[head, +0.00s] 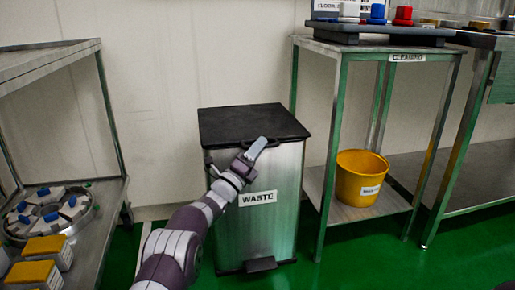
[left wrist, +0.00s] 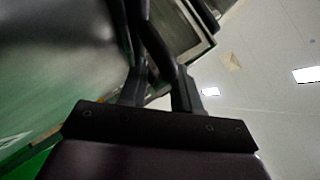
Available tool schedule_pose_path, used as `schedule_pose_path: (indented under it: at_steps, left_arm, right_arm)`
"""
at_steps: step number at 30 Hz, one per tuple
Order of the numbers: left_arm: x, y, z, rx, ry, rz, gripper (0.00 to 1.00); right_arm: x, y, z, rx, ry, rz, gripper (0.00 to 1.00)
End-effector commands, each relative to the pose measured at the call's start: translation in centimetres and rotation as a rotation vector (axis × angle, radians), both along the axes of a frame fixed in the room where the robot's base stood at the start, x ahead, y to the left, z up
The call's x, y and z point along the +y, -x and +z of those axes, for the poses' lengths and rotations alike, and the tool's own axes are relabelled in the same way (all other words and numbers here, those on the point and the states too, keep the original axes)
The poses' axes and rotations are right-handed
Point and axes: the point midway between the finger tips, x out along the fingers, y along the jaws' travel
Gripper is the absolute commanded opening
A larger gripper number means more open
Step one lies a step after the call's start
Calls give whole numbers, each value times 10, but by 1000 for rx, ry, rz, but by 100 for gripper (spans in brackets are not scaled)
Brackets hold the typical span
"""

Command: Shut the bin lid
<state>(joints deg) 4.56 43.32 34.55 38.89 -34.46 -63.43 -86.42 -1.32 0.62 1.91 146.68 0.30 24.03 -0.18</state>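The waste bin (head: 258,225) is a tall brushed-metal box with a white "WASTE" label and a pedal at its foot. Its black lid (head: 250,122) lies about flat over the top; I cannot tell whether a small gap is left under it. My left gripper (head: 256,148) is in front of the bin's upper front, with its tip just below the lid's front edge. I cannot tell whether it touches. In the left wrist view the two fingers (left wrist: 160,88) stand apart, with dark curved parts beyond them. My right gripper is not in view.
A metal rack with a yellow bucket (head: 361,178) on its lower shelf stands close to the right of the bin. A metal cart (head: 97,225) with trays and sponges stands at the left. The green floor between the cart and bin is partly free.

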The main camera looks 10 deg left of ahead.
Motion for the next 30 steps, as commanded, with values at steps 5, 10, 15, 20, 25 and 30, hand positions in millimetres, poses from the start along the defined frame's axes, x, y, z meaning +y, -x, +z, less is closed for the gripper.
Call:
schedule_pose_path:
  at_steps: [5,10,15,20,25,30]
  left_arm:
    - [2,0,-1,5,1,4,39]
    - [11,15,-4,6,0,4,39]
    - [28,45,-19,6,2,5,39]
    - [44,74,-37,4,1,3,39]
    - [55,94,-52,1,0,2,39]
    - [57,99,-57,-2,0,1,39]
  right_arm:
    - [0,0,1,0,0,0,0]
    - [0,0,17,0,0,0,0]
    - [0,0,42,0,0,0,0]
    - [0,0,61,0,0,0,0]
    - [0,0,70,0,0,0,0]
    - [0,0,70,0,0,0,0]
